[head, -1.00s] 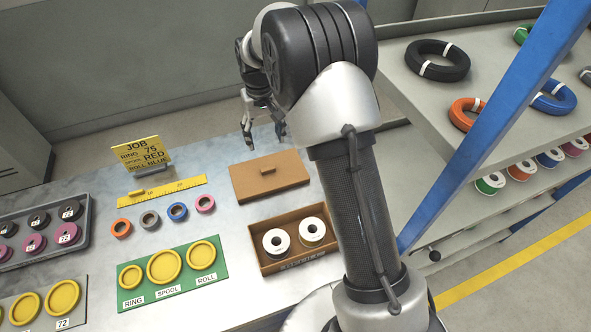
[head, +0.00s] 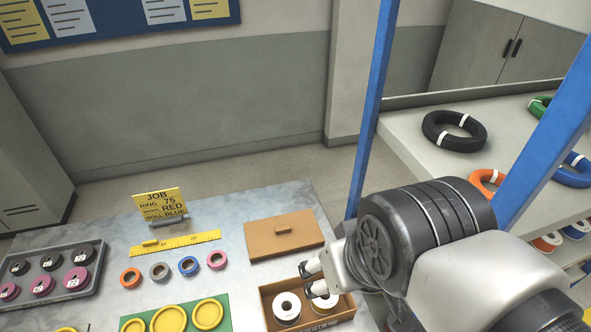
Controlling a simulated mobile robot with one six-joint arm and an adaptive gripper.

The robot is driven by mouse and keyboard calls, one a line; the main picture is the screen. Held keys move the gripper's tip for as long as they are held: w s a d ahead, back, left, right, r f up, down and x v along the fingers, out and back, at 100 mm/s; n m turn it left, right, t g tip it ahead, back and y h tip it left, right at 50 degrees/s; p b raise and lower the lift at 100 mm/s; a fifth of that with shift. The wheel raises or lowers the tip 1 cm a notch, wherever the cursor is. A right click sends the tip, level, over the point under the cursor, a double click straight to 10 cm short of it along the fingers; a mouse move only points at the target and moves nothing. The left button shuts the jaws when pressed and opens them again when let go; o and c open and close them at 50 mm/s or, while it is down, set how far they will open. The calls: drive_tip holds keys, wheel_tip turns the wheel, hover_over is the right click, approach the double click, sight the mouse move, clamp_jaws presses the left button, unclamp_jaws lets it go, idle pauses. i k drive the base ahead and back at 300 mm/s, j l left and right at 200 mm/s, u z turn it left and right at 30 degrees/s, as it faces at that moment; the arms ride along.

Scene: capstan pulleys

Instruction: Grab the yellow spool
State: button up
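Two white-flanged spools stand upright in an open brown box (head: 265,305) near the front right of the table. The left spool (head: 287,307) looks dark around its edge. The right spool (head: 325,303) shows a yellowish edge under its white top, and my gripper partly covers it. My gripper (head: 306,280) is over the box from the right, its two dark fingers apart and nothing seen between them. Its fingertips are close to the right spool; I cannot tell whether they touch it.
Several tape rolls (head: 188,266), a yellow ruler (head: 180,242), a job sign (head: 161,205), a green board (head: 225,316) and a grey tray (head: 97,260) are to the left. Blue rack posts (head: 372,110) stand at right.

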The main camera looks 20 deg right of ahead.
sight(323, 308)
drive_tip(key=j+z, duration=0.1)
drive_tip(key=z, duration=0.75)
drive_tip(key=k+j+z, duration=0.1)
drive_tip(key=z, duration=0.75)
drive_tip(key=k+j+z, duration=0.1)
drive_tip(key=z, duration=0.35)
drive_tip(key=k+j+z, duration=0.1)
drive_tip(key=k, duration=0.5)
